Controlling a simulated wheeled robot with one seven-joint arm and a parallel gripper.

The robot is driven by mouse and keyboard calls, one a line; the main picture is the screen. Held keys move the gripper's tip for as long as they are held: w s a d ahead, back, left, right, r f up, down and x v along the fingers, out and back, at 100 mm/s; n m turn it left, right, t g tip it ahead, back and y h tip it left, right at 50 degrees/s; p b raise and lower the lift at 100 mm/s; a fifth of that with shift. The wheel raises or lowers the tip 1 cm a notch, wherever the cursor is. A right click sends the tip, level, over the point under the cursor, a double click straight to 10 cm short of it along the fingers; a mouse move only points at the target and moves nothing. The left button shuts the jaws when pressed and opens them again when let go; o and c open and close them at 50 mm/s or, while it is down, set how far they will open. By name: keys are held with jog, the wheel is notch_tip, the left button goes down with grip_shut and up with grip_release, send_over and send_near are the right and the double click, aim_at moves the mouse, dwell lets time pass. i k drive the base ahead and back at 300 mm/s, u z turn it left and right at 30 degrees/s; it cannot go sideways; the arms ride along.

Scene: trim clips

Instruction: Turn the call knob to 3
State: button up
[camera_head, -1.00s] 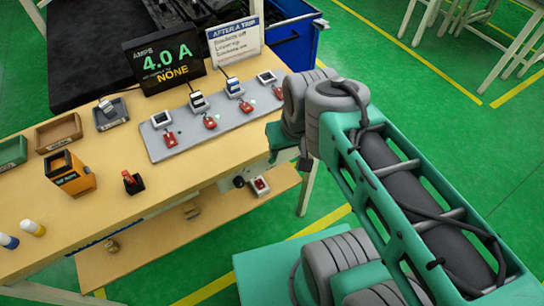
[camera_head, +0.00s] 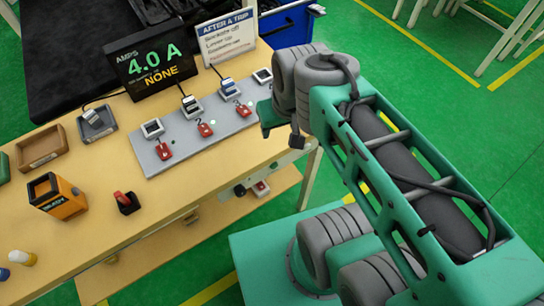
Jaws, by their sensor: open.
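A small dark round knob (camera_head: 240,190) shows on the front edge of the wooden bench, below the grey switch panel; no number or marking on it can be read, and I cannot tell for sure that it is the call knob. My arm's grey joint and green link stand to the right of the knob, over the bench's right end. My gripper is not visible; the arm's far end is hidden behind its own joint.
The wooden bench (camera_head: 110,165) carries a grey panel (camera_head: 188,150) with red switches, a black display (camera_head: 150,68) reading 4.0 A and NONE, a white sign (camera_head: 227,38), an orange box (camera_head: 57,196) and a red-black part (camera_head: 127,202). Green floor lies open at right.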

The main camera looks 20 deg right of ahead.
aim_at(240, 190)
jog(key=u, duration=0.2)
jog(key=k, duration=0.2)
jog(key=u, duration=1)
jog(key=k, duration=1.15)
jog(key=u, duration=0.65)
jog(key=i, duration=0.75)
jog(key=z, duration=0.2)
